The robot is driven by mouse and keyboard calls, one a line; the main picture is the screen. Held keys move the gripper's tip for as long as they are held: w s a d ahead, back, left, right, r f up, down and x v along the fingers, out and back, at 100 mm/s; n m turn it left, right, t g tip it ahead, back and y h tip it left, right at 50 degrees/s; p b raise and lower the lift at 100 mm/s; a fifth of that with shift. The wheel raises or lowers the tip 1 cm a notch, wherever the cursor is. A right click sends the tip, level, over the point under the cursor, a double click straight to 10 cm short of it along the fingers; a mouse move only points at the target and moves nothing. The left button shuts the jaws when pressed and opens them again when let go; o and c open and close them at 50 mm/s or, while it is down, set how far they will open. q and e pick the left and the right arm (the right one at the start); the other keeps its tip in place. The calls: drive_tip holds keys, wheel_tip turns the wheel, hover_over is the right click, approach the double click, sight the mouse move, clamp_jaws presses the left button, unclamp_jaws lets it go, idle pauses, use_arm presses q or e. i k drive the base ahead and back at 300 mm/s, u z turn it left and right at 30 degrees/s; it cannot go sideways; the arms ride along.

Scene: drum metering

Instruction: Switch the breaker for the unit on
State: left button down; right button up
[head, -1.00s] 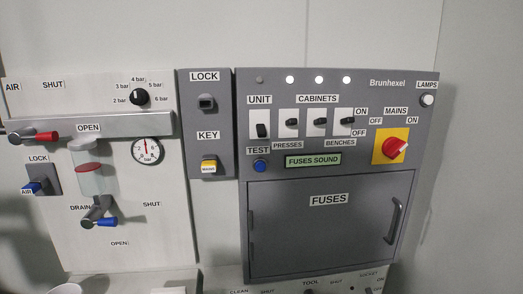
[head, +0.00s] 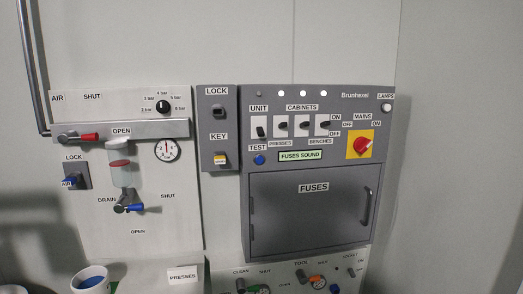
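The unit breaker (head: 260,130) is a black toggle on a white plate under the UNIT label, at the upper left of the grey Brunhexel panel (head: 345,190). Its lever appears to hang low on the plate, unlike the cabinet toggles to its right. The lamp above the unit breaker is dark. The three lamps above the cabinet breakers (head: 303,126) are lit white. The ON label is at the upper right of the breaker row and OFF is below it. Neither of my grippers shows in the head view.
A red mains rotary switch (head: 362,146) sits on a yellow plate at right. The blue test button (head: 259,160) is below the unit breaker, beside a green display (head: 300,156) reading FUSES SOUND. The fuses door (head: 310,215) is shut. An air board (head: 90,170) stands at left.

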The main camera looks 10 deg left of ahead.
sight(260, 132)
drive_tip(key=z, duration=0.25)
drive_tip(key=i, duration=1.15)
drive_tip(key=z, duration=0.15)
